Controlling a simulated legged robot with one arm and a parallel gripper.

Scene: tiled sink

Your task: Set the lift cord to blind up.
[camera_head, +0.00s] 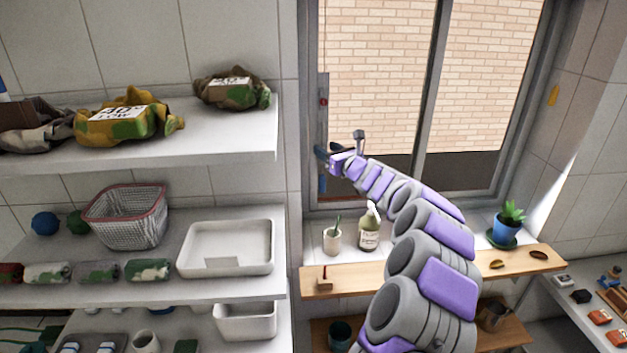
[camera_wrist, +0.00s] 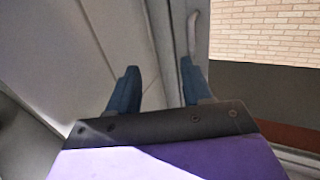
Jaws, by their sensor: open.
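A narrow grey vertical strip with a small red piece (camera_head: 323,101) runs along the left side of the window frame. It may be part of the lift cord, but it is too small to tell. My gripper (camera_head: 321,153) is open at the lower part of this strip. In the wrist view its two dark blue fingers (camera_wrist: 160,82) are apart. A pale curved upright piece (camera_wrist: 188,52) on the frame shows just beyond the right finger; I cannot tell whether they touch. No blind is clearly visible over the glass.
The window (camera_head: 480,80) shows a brick wall outside. A soap bottle (camera_head: 368,232), a cup (camera_head: 332,239) and a potted plant (camera_head: 507,226) stand below it. A loaded white shelf (camera_head: 250,140) juts out close left of the gripper.

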